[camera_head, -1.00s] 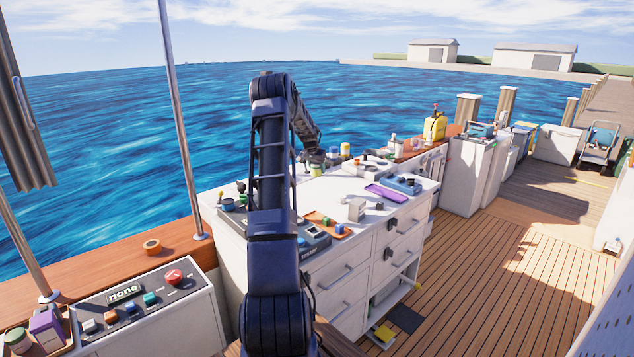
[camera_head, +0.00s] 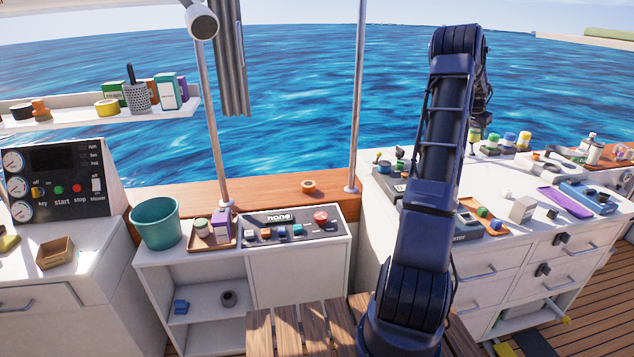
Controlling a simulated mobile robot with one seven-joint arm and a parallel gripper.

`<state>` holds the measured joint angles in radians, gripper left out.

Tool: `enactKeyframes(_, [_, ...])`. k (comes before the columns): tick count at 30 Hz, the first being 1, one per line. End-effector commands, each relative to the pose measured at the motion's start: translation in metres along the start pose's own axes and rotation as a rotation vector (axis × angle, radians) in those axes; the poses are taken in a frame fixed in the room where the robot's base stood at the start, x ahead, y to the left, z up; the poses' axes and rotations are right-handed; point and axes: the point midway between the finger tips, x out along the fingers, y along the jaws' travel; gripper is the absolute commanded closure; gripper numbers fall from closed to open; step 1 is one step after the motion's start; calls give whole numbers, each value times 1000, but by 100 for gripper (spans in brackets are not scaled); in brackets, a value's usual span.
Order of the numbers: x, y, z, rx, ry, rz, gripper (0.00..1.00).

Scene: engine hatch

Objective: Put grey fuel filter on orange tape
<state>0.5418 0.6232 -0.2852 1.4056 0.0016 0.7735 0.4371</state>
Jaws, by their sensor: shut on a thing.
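The orange tape (camera_head: 308,187) is a ring lying flat on the wooden ledge, behind the panel with the red button, with nothing on it. My gripper (camera_head: 478,122) is at the far end of my dark blue arm, over the back of the right-hand white counter and well to the right of the tape. It is small and partly hidden by the arm. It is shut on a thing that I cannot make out. I cannot pick out the grey fuel filter with certainty.
A switch panel (camera_head: 290,229), a tray (camera_head: 205,243) with jars and a teal bucket (camera_head: 157,224) stand near the tape. A metal pole (camera_head: 358,100) rises between tape and arm. The right counter (camera_head: 490,247) is crowded. The ledge around the tape is clear.

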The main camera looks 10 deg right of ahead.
Motion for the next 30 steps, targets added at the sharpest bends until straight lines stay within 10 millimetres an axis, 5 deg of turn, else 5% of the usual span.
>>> enactKeyframes(3, [-4, -45, 35, -66, 0, -27, 81])
enactKeyframes(12, [-16, -137, 129, -222, 0, -92, 81])
enactKeyframes(30, [-56, -267, 354, -551, 1, -228, 81])
